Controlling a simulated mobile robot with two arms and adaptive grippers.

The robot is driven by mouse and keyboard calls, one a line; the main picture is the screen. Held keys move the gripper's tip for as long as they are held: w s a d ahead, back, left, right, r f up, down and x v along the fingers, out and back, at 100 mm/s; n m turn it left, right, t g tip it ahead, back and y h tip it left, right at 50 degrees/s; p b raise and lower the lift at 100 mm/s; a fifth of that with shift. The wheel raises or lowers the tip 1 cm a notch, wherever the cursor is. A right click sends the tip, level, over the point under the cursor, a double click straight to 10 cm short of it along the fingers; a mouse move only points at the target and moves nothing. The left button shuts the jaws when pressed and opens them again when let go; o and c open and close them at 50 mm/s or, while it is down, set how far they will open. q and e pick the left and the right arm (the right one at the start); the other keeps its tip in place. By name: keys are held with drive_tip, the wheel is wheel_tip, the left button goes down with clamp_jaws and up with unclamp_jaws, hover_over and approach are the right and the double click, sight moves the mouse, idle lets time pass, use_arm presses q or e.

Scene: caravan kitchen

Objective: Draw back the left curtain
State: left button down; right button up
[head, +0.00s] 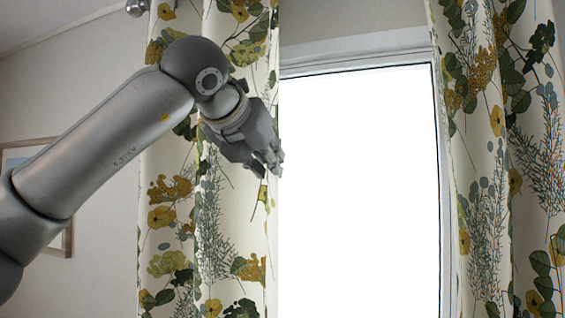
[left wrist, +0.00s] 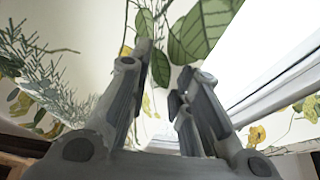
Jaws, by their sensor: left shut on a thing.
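The left curtain (head: 210,245) is cream cloth with green leaves and yellow flowers, and it hangs in folds left of the window. My left gripper (head: 272,160) is at the curtain's right edge, beside the bright window pane. It is shut on the curtain's edge. In the left wrist view the two fingers (left wrist: 165,85) stand with a narrow gap between them, and the curtain (left wrist: 200,28) fills the area beyond them. The exact pinch of cloth is hard to make out. My left forearm hides part of the curtain's upper left. My right gripper is not in view.
The white-framed window (head: 360,190) is uncovered between the two curtains. The right curtain (head: 482,190) hangs at its right side. A rod end (head: 137,7) shows at top left. A framed picture (head: 66,240) on the left wall is partly behind my arm.

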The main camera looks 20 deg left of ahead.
use_arm(q)
drive_tip(key=a, duration=1.7)
drive_tip(key=shift+w+p, duration=0.25)
drive_tip(key=shift+p, duration=0.15)
drive_tip(key=c, duration=1.3)
unclamp_jaws()
drive_tip(key=shift+c, duration=0.2)
drive_tip(key=v, duration=1.2)
drive_tip(key=shift+s, duration=0.1)
